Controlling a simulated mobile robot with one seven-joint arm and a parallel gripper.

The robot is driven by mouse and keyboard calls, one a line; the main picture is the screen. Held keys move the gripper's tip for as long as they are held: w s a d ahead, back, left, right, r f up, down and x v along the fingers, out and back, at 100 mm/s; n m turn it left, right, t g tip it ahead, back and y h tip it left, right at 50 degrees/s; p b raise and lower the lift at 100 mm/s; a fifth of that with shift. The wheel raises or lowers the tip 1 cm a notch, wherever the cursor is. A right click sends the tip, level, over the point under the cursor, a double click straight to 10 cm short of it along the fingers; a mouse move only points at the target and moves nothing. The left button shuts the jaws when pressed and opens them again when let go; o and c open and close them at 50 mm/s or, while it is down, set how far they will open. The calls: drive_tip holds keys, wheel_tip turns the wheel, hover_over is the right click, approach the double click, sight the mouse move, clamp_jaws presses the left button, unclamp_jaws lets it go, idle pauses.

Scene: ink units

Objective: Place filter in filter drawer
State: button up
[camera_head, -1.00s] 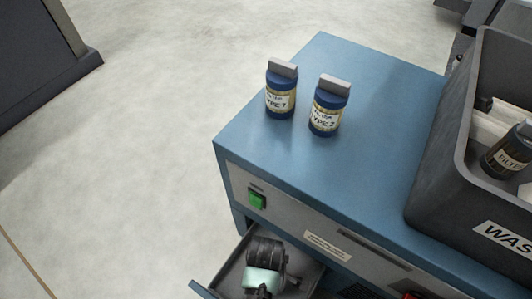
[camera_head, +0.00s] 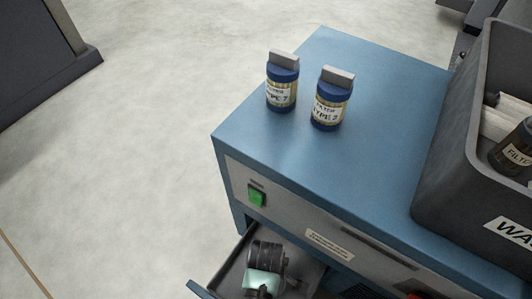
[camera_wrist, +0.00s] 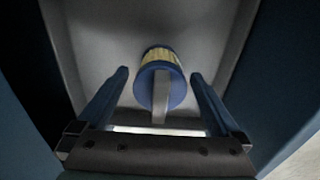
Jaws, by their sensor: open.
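A filter (camera_wrist: 160,78) with a blue cap, yellow pleated body and grey handle is inside the open drawer (camera_head: 232,274), whose grey floor also shows in the wrist view (camera_wrist: 95,35). My gripper (camera_wrist: 159,74) is open, with one finger on each side of the filter and visible gaps to both. The grey handle points back towards the gripper's palm. In the head view my dark wrist with a mint part (camera_head: 262,279) is in the drawer and hides the filter and fingertips. Whether the filter is fully seated cannot be told.
Two labelled filters, the left one (camera_head: 282,92) and the right one (camera_head: 328,112), stand upright on the blue cabinet top (camera_head: 340,175). A dark waste bin (camera_head: 450,165) holding a dark filter (camera_head: 515,150) stands at right. A green button (camera_head: 257,196) is on the cabinet front.

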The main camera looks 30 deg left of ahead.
wheel_tip(320, 180, up, 12)
drive_tip(key=p, duration=0.7)
drive_tip(key=shift+r, duration=0.15)
